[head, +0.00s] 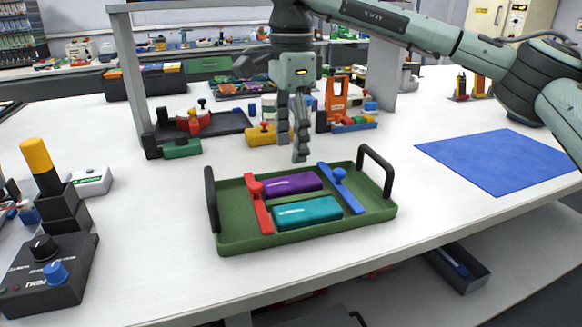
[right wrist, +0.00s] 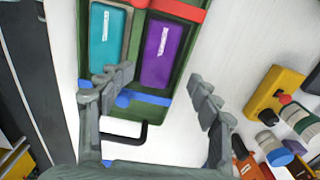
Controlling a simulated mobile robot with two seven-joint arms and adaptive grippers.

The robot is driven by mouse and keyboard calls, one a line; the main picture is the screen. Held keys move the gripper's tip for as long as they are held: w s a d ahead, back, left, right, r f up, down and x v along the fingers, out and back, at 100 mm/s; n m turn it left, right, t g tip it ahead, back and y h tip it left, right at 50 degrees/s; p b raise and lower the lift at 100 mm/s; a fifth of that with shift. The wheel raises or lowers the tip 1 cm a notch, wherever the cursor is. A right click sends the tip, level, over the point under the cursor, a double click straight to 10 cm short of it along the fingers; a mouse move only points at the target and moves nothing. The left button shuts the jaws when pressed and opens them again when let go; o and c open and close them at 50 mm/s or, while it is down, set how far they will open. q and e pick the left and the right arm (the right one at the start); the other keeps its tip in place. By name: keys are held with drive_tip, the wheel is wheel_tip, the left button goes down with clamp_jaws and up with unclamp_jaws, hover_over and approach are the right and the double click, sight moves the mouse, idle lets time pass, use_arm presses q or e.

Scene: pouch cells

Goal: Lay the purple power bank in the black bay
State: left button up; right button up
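The purple power bank (head: 292,184) lies flat in a green tray (head: 228,239), behind a teal block (head: 307,212) and between a red bar and a blue bar. It also shows in the right wrist view (right wrist: 162,52), between and beyond my fingertips. My right gripper (head: 300,145) points down above the tray's back edge, apart from the power bank. In the right wrist view it is open and empty (right wrist: 161,77). A black tray-like holder (head: 232,124) stands at the back left; I cannot tell whether it is the black bay. My left gripper is out of view.
The green tray has black upright handles (head: 375,170) at both ends. Yellow and orange fixtures (head: 335,98) stand behind my right gripper. A blue mat (head: 505,160) lies clear at right. A control box (head: 45,275) stands front left. A grey frame post (head: 130,75) rises at left.

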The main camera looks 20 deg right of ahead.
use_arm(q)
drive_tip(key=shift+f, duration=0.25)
use_arm(e)
wheel_tip(320, 180, up, 6)
drive_tip(key=shift+f, duration=0.25)
